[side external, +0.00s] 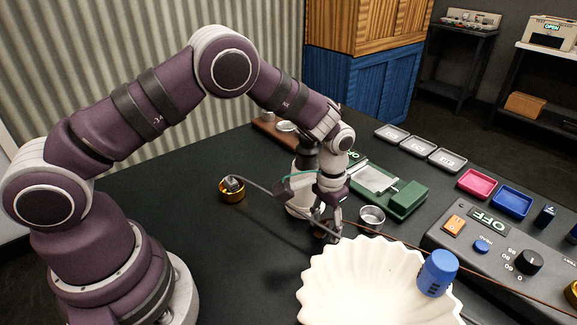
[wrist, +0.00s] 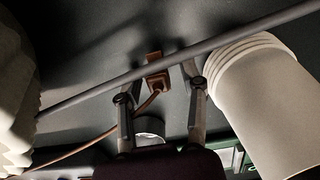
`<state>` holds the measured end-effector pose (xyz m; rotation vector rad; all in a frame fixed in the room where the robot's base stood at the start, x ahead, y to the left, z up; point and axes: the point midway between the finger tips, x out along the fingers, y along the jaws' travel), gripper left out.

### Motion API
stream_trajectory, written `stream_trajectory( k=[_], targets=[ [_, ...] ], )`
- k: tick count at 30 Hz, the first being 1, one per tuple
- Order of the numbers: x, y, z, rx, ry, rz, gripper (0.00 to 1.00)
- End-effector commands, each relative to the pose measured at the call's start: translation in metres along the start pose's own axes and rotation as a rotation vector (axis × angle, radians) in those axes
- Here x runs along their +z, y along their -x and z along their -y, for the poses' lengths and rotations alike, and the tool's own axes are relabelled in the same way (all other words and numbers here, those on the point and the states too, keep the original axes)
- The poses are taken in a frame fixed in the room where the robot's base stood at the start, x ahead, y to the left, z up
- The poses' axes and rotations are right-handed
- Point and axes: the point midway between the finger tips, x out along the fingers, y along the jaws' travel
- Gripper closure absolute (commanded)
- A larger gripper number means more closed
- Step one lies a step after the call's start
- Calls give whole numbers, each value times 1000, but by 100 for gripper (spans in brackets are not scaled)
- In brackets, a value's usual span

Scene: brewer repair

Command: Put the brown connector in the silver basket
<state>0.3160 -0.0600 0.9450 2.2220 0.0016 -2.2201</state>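The brown connector (wrist: 156,80) lies on the dark table in the wrist view, on the end of a thin brown cable. A grey cable crosses in front of it and hides part of it. My gripper (wrist: 162,74) is open, with one finger on each side of the connector and a gap visible on both sides. In the side external view my gripper (side external: 325,229) points down close to the table and mostly hides the connector. The silver basket (side external: 372,218), a small round metal cup, stands just right of the gripper; its rim also shows in the wrist view (wrist: 149,127).
A white cylinder (wrist: 262,100) stands close beside the right finger. A large white fluted bowl (side external: 350,285) with a blue cap-like piece (side external: 437,272) is in front. A control panel (side external: 505,255) is at right.

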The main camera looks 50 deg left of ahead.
Motion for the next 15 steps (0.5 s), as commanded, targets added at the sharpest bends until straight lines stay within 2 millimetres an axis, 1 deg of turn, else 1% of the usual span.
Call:
stream_trajectory(
  k=[5, 8, 11, 14, 15],
  targets=[
    [0, 0, 0, 0, 0, 0, 58],
    [0, 4, 0, 0, 0, -1, 58],
    [-1, 18, 0, 1, 0, -4, 58],
    [-1, 41, 0, 1, 0, -7, 58],
    [-2, 52, 0, 1, 0, -7, 58]
  ],
)
